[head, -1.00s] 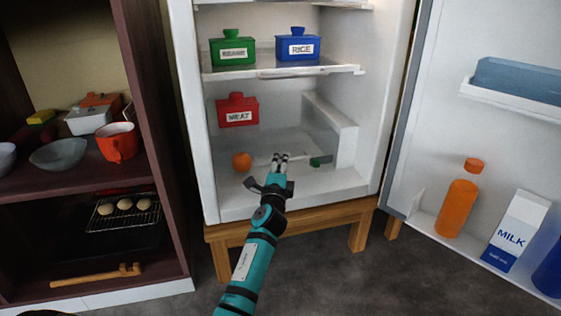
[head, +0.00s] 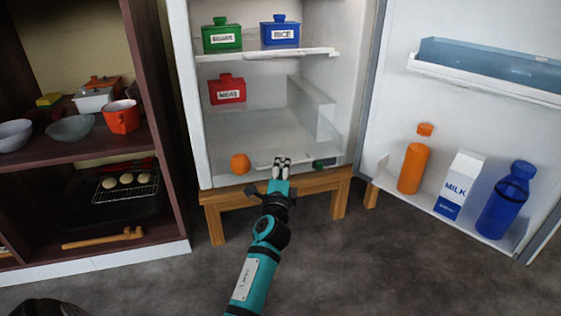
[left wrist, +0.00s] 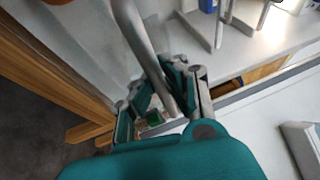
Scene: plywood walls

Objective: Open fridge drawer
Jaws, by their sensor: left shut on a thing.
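The fridge drawer (head: 262,132) is a clear, see-through bin low in the fridge, pulled partly forward towards the fridge's front edge. Its pale bar handle (head: 262,166) runs across the drawer front. My left gripper (head: 281,162) is at this handle in the head view. In the left wrist view the grey handle bar (left wrist: 143,43) passes between the fingers of my left gripper (left wrist: 172,88), shut on it. An orange round item (head: 240,163) and a small green item (head: 320,165) show low at the drawer front. My right gripper is not in view.
The fridge door (head: 385,95) stands wide open at right, with a juice bottle (head: 413,165), a milk carton (head: 459,185) and a blue bottle (head: 505,200). A dark shelf unit (head: 160,150) stands close at left. The floor in front is clear.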

